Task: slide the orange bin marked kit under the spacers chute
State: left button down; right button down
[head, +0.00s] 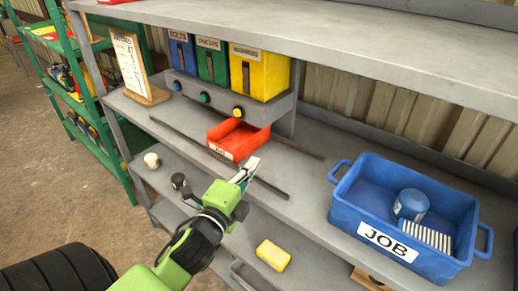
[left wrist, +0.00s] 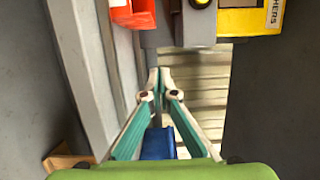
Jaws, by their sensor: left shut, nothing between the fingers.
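The orange bin (head: 238,141) with a white label on its front sits on the shelf, below and in front of the yellow washers chute (head: 262,74). It lies between two dark rails. The green spacers chute (head: 212,63) is to its left, with the blue bolts chute (head: 182,52) beyond. My left gripper (head: 250,164) is shut and empty, close to the bin's front right corner; contact cannot be told. In the left wrist view the shut fingertips (left wrist: 159,81) point toward the scene's top, where the orange bin (left wrist: 133,12) is partly cut off. My right gripper is out of view.
A blue JOB crate (head: 345,205) holding a blue can (head: 411,204) stands at the right. A clipboard stand (head: 136,72) is at the left of the shelf. A yellow block (head: 273,255) lies on the lower shelf. The upper shelf (head: 330,31) overhangs the chutes.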

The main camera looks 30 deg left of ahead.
aim_at(257, 142)
pick_arm(q)
jog(key=shift+w+f+b, duration=0.2)
jog(key=shift+f+b, duration=0.2)
jog(key=shift+f, duration=0.35)
jog(key=shift+w+a+r, duration=0.15)
jog(key=shift+w+a, duration=0.05)
jog(key=shift+w, duration=0.25)
jog(key=w+p, duration=0.1)
jog(key=w, duration=0.2)
jog(key=w+a+p, duration=0.1)
jog(key=w, duration=0.2)
jog(key=w+p, duration=0.1)
jog(key=w, duration=0.2)
jog(key=shift+w+a, duration=0.15)
jog(key=shift+a, duration=0.1)
jog(key=a+p, duration=0.1)
jog(key=a, duration=0.1)
jog(key=shift+a, duration=1)
jog(key=shift+d, duration=0.1)
jog(key=a, duration=1.1)
jog(key=shift+w+a+p, duration=0.25)
jog(key=shift+w+p, duration=0.05)
jog(key=shift+w, duration=0.05)
